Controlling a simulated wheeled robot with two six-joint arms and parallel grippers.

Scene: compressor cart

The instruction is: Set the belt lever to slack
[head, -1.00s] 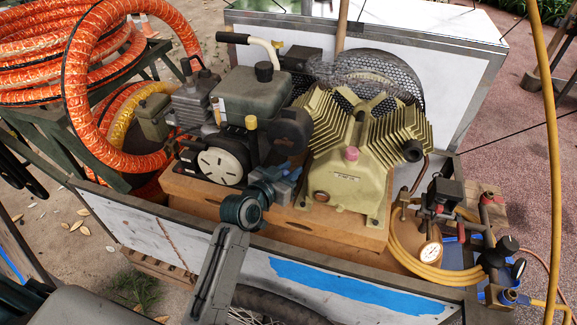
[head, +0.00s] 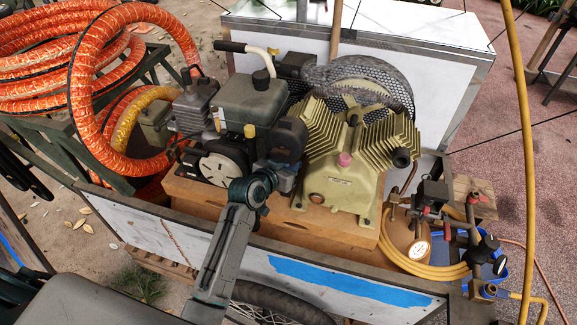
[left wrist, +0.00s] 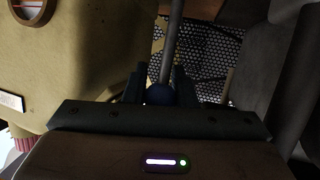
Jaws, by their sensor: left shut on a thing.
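The belt lever is a thin grey rod (left wrist: 173,42) with a dark blue round knob (left wrist: 160,94), seen in the left wrist view. My left gripper (left wrist: 160,82) has a finger on each side of the knob and is shut on it. In the head view my left gripper (head: 286,181) is low in the gap between the dark engine (head: 250,97) and the yellow-green compressor (head: 340,190). My own wrist and the engine hide most of the lever there. My right gripper is in neither view.
A perforated belt guard (head: 372,78) stands behind the compressor. Gauges and a yellow hose (head: 432,270) are at the right. Orange hose coils (head: 112,95) lie at the left.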

